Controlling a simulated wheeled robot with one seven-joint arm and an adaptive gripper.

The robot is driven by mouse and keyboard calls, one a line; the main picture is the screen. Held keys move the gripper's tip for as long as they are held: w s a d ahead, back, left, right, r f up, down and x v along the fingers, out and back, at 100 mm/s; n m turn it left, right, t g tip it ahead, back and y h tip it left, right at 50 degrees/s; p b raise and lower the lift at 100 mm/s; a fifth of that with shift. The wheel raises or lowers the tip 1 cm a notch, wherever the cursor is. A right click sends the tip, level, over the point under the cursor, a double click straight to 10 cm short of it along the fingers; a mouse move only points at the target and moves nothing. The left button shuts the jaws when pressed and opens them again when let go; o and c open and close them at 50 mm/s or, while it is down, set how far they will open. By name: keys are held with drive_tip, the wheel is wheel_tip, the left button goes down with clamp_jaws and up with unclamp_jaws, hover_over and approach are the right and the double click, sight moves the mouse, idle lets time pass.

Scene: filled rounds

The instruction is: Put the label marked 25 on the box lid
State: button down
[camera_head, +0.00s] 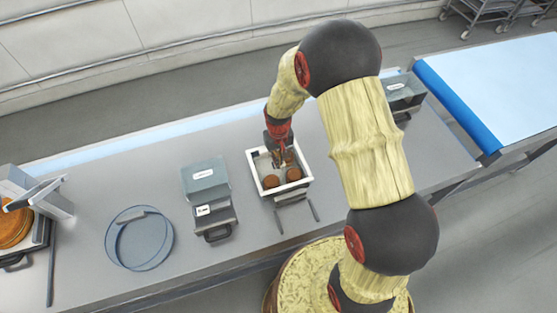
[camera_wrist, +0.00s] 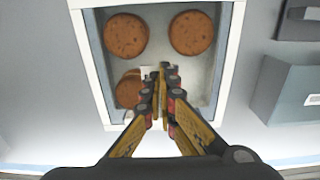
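My gripper (camera_wrist: 162,75) reaches down into a white-rimmed tray (camera_wrist: 236,35). Its two fingers come together at the tips. A small pale patch (camera_wrist: 148,72) shows beside the tips; I cannot tell what it is or whether the fingers pinch anything thin. In the head view my gripper (camera_head: 279,158) is over the same tray (camera_head: 255,174). A grey-green box (camera_head: 205,172) with a white label on its top stands left of the tray. A small dark device (camera_head: 215,222) in front of it carries another white label (camera_head: 203,210). No number is legible on either label.
Brown rounds (camera_wrist: 126,35) lie in the tray; one (camera_wrist: 128,92) is partly hidden by my fingers. A scale-like stand with an orange round (camera_head: 14,228) is far left. A blue-edged conveyor (camera_head: 490,85) is right.

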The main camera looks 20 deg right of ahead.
idle(0.6)
wheel_tip(320, 180, up, 8)
drive_tip(key=p, duration=0.4)
idle(0.6)
drive_tip(key=shift+s, duration=0.1)
idle(0.3)
